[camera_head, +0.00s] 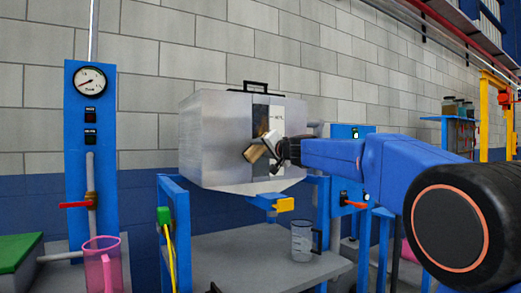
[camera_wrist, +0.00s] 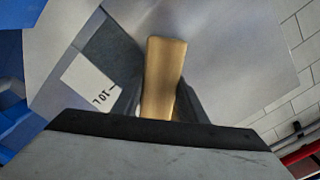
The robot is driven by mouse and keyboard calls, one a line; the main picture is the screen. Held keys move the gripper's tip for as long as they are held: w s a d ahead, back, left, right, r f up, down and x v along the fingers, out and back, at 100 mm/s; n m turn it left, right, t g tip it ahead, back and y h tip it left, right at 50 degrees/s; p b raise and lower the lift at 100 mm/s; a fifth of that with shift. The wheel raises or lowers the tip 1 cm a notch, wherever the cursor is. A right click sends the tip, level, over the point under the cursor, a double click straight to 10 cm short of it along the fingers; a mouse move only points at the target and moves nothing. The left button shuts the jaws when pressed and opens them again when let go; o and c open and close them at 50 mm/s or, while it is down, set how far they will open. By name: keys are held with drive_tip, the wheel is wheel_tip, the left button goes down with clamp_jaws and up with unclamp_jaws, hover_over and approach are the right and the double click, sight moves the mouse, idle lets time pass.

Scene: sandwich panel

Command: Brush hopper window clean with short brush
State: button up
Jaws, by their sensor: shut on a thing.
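The hopper (camera_head: 212,137) is a grey metal box with a black top handle. Its window (camera_head: 261,112) is a narrow dark upright strip on the front, with a brownish patch low on it. My gripper (camera_head: 270,147) is in front of the window's lower part and hides some of it. It is shut on the short brush (camera_head: 255,153), whose tan wooden part shows tilted. In the wrist view the tan brush (camera_wrist: 164,72) stands between the fingers, before the dark window strip (camera_wrist: 108,42). The bristles are hidden, and I cannot tell whether they touch the window.
A clear measuring jug (camera_head: 301,243) stands on the grey table (camera_head: 235,258) below the hopper. A yellow-handled outlet (camera_head: 284,205) hangs under the hopper. A blue gauge panel (camera_head: 90,145) and a pink jug (camera_head: 102,265) are at left. A white label (camera_wrist: 88,84) is beside the window.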

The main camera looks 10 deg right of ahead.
drive_tip(key=shift+x, duration=0.95)
idle(0.3)
